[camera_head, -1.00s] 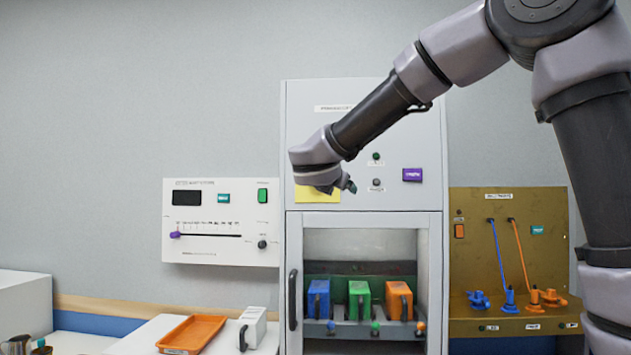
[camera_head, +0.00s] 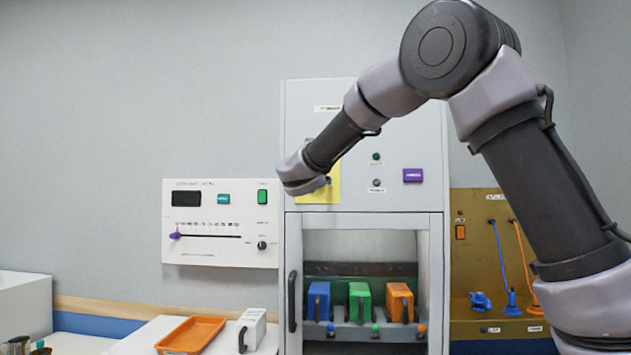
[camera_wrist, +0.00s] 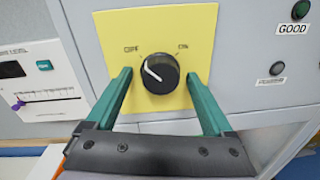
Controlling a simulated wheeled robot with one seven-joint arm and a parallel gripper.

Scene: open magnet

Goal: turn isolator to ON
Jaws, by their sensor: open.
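The isolator is a black round knob (camera_wrist: 160,73) on a yellow plate (camera_wrist: 201,24) on the grey cabinet front. Its white pointer line is aimed up and left, toward the OFF label (camera_wrist: 131,49). The ON label (camera_wrist: 182,46) is at upper right of the knob. My gripper (camera_wrist: 160,75) is open, with one green finger on each side of the knob. Whether either finger touches the knob I cannot tell. In the head view the yellow plate (camera_head: 326,190) is partly covered by my wrist, which hides the knob.
A white panel (camera_head: 220,250) with a purple slider stands left of the cabinet. A green indicator (camera_wrist: 300,9) and a dark button (camera_wrist: 277,68) are right of the plate. Below is a cabinet bay with blue, green and orange blocks (camera_head: 360,300). An orange tray (camera_head: 190,335) lies lower left.

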